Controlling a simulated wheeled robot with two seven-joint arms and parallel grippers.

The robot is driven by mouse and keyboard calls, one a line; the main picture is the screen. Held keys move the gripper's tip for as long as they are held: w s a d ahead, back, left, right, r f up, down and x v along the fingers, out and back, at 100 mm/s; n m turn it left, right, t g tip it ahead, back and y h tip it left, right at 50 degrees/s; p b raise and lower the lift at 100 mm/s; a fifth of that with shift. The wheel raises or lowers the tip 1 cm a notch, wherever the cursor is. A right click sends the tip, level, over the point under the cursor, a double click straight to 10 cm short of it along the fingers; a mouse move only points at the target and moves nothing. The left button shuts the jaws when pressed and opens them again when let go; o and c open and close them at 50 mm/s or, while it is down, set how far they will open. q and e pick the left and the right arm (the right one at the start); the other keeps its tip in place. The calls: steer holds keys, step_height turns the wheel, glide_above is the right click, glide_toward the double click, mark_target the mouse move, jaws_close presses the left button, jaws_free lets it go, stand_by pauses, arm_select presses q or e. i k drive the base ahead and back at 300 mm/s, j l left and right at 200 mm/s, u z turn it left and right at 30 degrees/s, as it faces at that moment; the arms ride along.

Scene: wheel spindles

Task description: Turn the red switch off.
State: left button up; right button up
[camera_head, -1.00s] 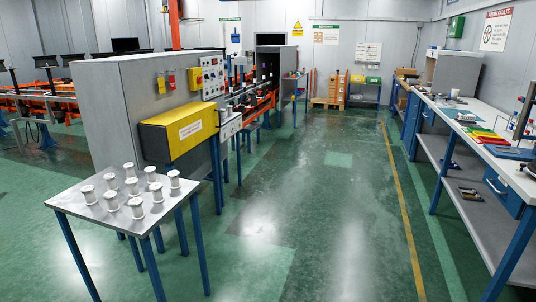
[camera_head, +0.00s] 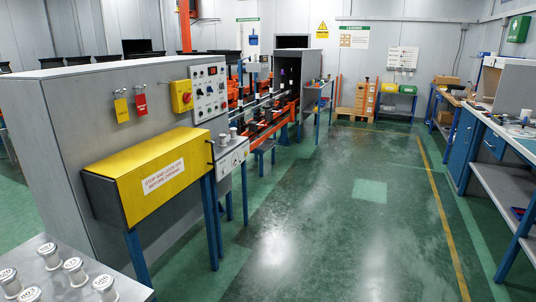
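A red switch (camera_head: 185,97) is set on a yellow plate (camera_head: 177,87) on the side of the grey machine cabinet (camera_head: 66,120), left of the picture's middle. It is small, and I cannot tell which position it is turned to. A yellow tag and a red tag (camera_head: 140,105) hang on the cabinet to its left. A control panel (camera_head: 208,93) with knobs and buttons is just to its right. Neither of my grippers is in view.
A yellow cover (camera_head: 150,170) juts out below the switch. A metal table (camera_head: 125,290) with several white spindles stands at bottom left. Open green floor (camera_head: 330,220) lies to the right of the machine. A workbench (camera_head: 510,150) runs along the right.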

mark_target(186, 96)
steer(key=i+l+u, duration=0.1)
steer(key=i+u, duration=0.2)
steer(key=i, duration=0.15)
steer(key=i+l+u, duration=0.6)
steer(key=i, duration=0.2)
steer(key=j, duration=0.1)
